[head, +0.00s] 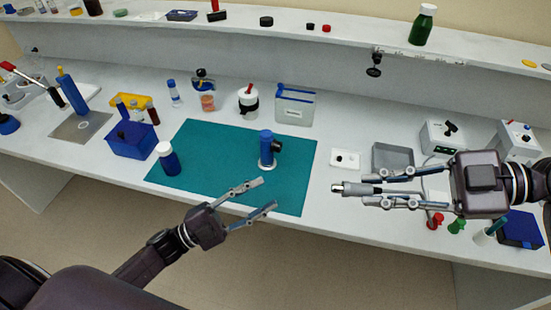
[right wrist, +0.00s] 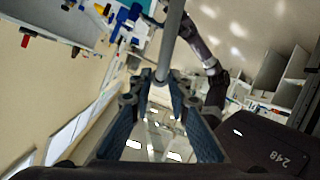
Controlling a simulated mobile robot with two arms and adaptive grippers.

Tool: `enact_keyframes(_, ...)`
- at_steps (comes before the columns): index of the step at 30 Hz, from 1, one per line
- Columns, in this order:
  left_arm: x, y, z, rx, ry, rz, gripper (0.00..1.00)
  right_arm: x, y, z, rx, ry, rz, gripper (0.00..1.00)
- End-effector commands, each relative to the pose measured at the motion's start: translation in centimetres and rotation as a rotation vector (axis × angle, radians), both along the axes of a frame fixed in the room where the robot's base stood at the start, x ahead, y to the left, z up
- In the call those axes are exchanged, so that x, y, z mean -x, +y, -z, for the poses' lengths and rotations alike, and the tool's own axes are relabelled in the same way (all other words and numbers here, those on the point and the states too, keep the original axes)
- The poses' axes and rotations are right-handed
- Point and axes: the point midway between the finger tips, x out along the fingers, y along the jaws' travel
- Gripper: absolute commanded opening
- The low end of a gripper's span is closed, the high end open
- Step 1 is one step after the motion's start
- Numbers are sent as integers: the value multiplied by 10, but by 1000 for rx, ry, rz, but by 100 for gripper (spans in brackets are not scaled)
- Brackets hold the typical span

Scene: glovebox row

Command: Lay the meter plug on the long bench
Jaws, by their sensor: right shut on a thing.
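The meter plug (head: 350,189) is a slim silver-grey rod with a dark tip, lying about level and pointing left in the head view. My right gripper (head: 374,190) is shut on it, with the tip sticking out beyond the fingers. In the right wrist view the plug (right wrist: 172,40) shows as a grey rod between the fingers (right wrist: 160,84). The long bench (head: 335,222) is white, and the plug appears above its right part. My left gripper (head: 268,193) is open and empty, over the front edge of the teal mat.
The teal mat (head: 217,140) holds a blue device (head: 267,148) and a white-capped blue bottle (head: 168,160). A white socket plate (head: 345,159) and grey tray (head: 393,158) lie behind the plug. Red (head: 436,221) and green (head: 457,226) items stand under the right arm. Bare bench shows right of the mat.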

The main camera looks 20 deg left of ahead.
Motion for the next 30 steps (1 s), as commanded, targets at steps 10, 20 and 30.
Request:
enact_keyframes(10,35,-57,-177,-667,-1020,239,39,0,0,0,0,0,0,0)
enact_keyframes(20,67,-66,-216,-1250,-1737,338,39,0,0,0,0,0,0,0)
enact_keyframes(30,67,-66,-219,-1371,-1862,348,39,0,0,0,0,0,0,0)
